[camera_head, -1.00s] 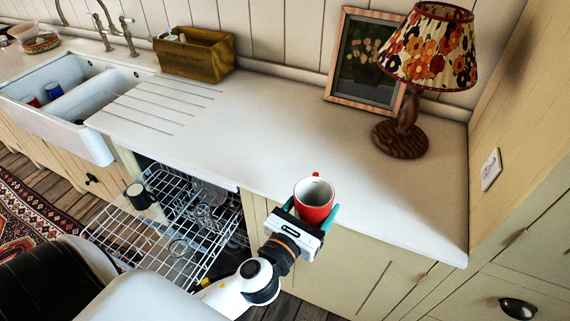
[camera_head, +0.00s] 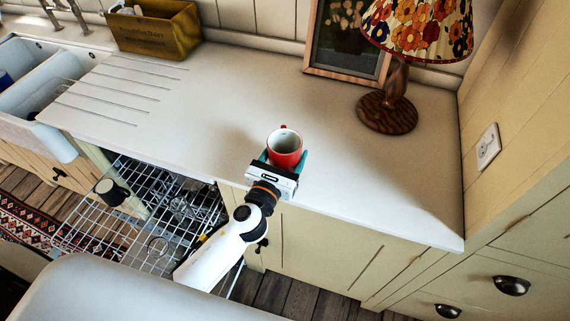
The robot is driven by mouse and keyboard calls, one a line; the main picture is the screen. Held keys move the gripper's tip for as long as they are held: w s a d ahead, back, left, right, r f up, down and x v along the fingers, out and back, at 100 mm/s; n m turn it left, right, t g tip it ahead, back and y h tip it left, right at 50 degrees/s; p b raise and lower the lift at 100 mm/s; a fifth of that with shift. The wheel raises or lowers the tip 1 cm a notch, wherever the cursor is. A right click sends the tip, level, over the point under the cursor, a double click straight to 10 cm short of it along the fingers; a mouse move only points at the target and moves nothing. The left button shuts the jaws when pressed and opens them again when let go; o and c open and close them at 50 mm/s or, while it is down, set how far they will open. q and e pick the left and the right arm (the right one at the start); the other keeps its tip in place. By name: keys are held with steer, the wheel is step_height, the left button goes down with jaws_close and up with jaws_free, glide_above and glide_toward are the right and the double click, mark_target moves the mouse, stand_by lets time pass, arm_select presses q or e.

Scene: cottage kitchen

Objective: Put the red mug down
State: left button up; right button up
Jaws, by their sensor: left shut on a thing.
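The red mug (camera_head: 287,157) with a white inside is upright in the head view, over the front part of the white countertop (camera_head: 235,95). My left gripper (camera_head: 285,163) is shut on it, with a teal finger on each side of the mug. The mug's handle points away from me, toward the back wall. I cannot tell whether the mug's base touches the counter, as the gripper hides its lower part. My right gripper is not in view.
A table lamp (camera_head: 389,112) and a framed picture (camera_head: 347,42) stand at the back right. A wooden box (camera_head: 157,30) stands at the back left beside the sink (camera_head: 50,85). An open dishwasher rack (camera_head: 160,215) juts out below. The counter around the mug is clear.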

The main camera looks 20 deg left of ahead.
arm_select(q)
step_height(320, 180, down, 3)
steer(key=shift+r+b, duration=0.15)
steer(key=shift+b, duration=0.4)
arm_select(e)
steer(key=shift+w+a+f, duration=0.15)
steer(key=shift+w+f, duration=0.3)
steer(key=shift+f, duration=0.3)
arm_select(q)
steer(key=shift+f, duration=0.2)
steer(key=shift+f+b, duration=0.35)
steer(key=shift+b, duration=0.15)
steer(key=o, duration=1.3)
steer(key=shift+f, duration=0.1)
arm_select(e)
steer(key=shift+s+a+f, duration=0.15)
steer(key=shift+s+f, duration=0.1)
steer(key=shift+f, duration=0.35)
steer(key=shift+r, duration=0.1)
